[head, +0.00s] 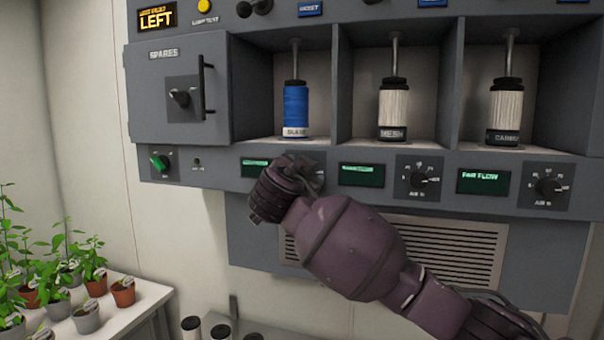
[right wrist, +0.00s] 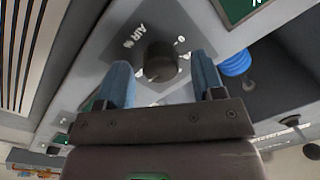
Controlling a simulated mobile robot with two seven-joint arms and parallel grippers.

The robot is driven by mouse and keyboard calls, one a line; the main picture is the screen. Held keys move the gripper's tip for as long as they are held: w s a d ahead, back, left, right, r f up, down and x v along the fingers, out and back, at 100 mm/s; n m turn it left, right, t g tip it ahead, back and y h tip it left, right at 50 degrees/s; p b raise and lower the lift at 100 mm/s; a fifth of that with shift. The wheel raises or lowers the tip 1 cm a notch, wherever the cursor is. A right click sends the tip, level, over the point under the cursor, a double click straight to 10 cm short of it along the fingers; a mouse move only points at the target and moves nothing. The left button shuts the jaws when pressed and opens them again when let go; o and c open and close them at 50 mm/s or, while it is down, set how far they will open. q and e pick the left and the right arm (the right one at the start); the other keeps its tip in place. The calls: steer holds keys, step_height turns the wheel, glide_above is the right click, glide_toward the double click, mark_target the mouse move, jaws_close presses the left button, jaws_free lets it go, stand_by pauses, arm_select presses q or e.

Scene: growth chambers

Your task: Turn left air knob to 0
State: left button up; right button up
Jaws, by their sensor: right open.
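The left air knob, a dark round knob (right wrist: 160,62) on a grey dial plate lettered AIR (right wrist: 139,32), shows in the right wrist view, with a 0 mark beside it toward the upper right. My right gripper (right wrist: 162,72) is open, with one blue finger on each side of the knob; I cannot tell whether either finger touches it. In the head view my right gripper (head: 308,170) is in front of the dial below the blue spool (head: 296,108), and hides the knob and most of its plate. My left gripper is not in view.
Two more air knobs, the middle one (head: 419,179) and the right one (head: 547,187), sit along the same panel. A green display (head: 361,175) is just right of my gripper. A SPARES cabinet (head: 180,90) is upper left. Potted plants (head: 90,280) stand on a bench lower left.

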steer(key=c, duration=0.9)
steer(key=shift+f, duration=0.1)
